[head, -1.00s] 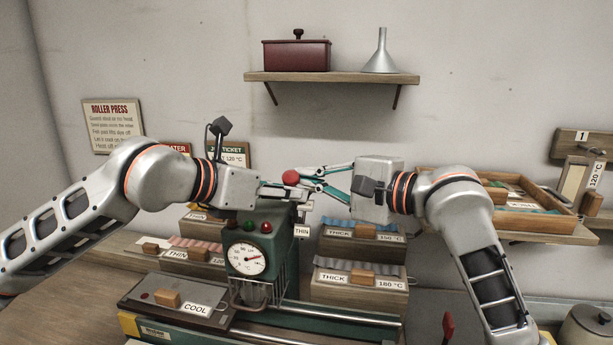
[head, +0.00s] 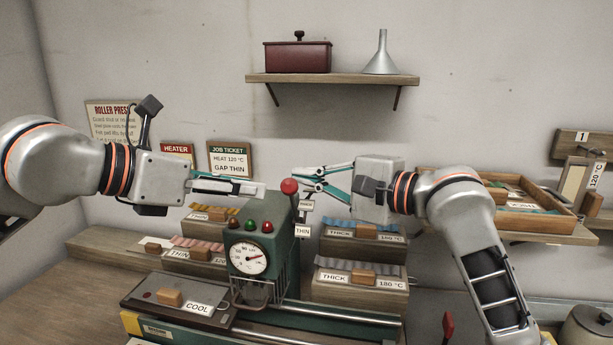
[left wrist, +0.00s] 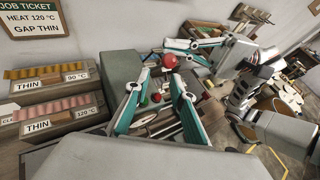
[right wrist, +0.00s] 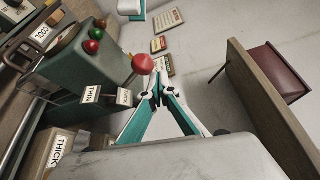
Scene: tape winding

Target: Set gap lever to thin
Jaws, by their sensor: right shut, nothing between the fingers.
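The gap lever's red knob (head: 289,186) stands above the right side of the green roller press (head: 259,225). Its dark shaft runs down beside a lower THIN label (head: 302,230) and a smaller upper label (head: 306,205) that is hard to read. I cannot tell which setting the lever rests at. My left gripper (head: 262,190) is left of the knob, apart from it; in the left wrist view its fingers (left wrist: 157,92) are spread and empty. My right gripper (head: 297,179) is just right of the knob; in the right wrist view its fingertips (right wrist: 160,88) meet, clear of the knob (right wrist: 142,64).
A job ticket (head: 230,159) on the wall reads HEAT 120 °C, GAP THIN. A wall shelf (head: 330,79) is above, and a wooden tray (head: 535,222) is at right.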

